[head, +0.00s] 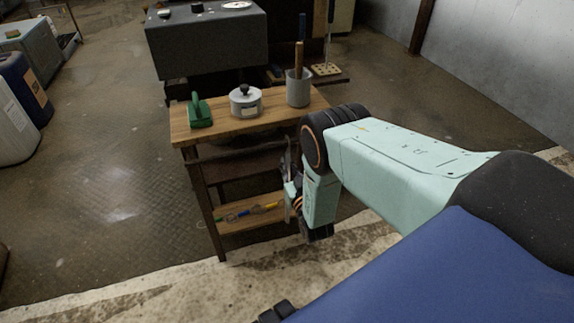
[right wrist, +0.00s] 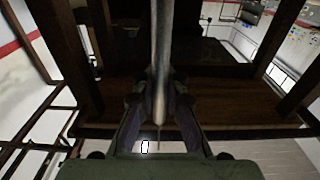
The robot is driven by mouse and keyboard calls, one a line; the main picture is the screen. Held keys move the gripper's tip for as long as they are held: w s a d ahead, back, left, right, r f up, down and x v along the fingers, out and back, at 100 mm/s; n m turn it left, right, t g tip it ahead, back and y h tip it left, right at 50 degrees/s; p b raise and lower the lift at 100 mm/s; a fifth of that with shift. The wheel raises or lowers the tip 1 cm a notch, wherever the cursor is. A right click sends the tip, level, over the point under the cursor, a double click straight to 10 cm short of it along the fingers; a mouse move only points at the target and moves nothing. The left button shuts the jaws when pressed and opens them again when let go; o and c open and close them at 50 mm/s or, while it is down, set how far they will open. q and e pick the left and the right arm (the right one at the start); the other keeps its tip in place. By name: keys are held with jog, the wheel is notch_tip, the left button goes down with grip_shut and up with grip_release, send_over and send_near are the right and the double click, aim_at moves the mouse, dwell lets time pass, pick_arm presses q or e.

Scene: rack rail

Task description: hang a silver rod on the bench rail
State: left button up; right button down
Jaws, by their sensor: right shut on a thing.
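My right gripper (head: 291,192) is beside the front right of the wooden bench (head: 222,127), below its top. In the right wrist view my right gripper (right wrist: 159,108) is shut on a silver rod (right wrist: 160,60), which runs away from between the fingers. In the head view a thin, pale upright piece at the gripper looks like this rod, but the arm hides much of it. A dark bar runs under the bench top; I cannot tell whether it is the rail. The rod's contact with any rail is not clear. My left gripper is not in view.
On the bench top are a green tool (head: 200,112), a lidded grey pot (head: 246,101) and a grey holder (head: 298,88) with upright handles. Small coloured items (head: 256,209) lie on the lower shelf. A dark cabinet (head: 207,42) stands behind.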

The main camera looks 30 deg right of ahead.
jog(key=shift+f+b, duration=0.35)
jog(key=c, duration=1.3)
grip_release()
jog(key=shift+s, duration=0.1)
jog(key=v, duration=1.2)
